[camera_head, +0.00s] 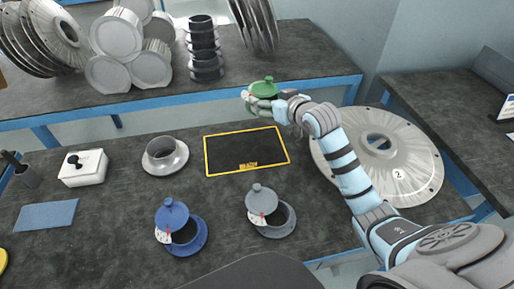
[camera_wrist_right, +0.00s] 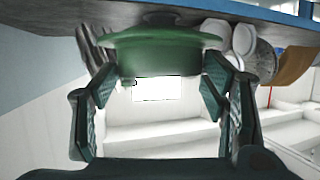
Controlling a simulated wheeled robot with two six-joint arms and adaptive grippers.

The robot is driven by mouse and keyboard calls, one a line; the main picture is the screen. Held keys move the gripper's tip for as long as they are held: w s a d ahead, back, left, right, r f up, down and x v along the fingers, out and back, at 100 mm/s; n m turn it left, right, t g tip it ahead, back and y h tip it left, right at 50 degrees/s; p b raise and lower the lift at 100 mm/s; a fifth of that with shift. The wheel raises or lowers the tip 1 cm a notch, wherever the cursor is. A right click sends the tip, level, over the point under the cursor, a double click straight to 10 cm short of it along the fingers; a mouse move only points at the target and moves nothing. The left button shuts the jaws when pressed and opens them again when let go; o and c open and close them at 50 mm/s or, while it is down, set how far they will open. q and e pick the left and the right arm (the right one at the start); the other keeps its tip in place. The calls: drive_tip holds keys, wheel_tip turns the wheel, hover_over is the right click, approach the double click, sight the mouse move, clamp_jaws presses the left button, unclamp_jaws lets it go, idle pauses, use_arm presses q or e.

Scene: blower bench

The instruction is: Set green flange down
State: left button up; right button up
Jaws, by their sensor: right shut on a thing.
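The green flange (camera_head: 264,86) is held up beyond the far edge of the front bench, near the back table's front edge. My right gripper (camera_head: 268,101) is shut on it. In the right wrist view the green flange (camera_wrist_right: 160,52) sits between the two fingers of the gripper (camera_wrist_right: 158,72), its wide rim and rounded body showing. A black mat with a yellow border (camera_head: 230,150) lies bare on the front bench, nearer than the flange. My left gripper is not in view.
A blue flanged part (camera_head: 172,216) and a grey one (camera_head: 260,200) stand at the front. A grey flange (camera_head: 165,157) sits left of the mat. A large metal disc (camera_head: 415,165) is at right. Metal parts (camera_head: 115,35) crowd the back table. A white box (camera_head: 83,170) is at left.

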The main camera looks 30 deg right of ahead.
wheel_tip(320, 180, down, 13)
drive_tip(key=b, duration=0.3)
drive_tip(key=shift+r, duration=0.15)
wheel_tip(320, 180, down, 4)
drive_tip(key=shift+b, duration=0.9)
drive_tip(key=o, duration=1.5)
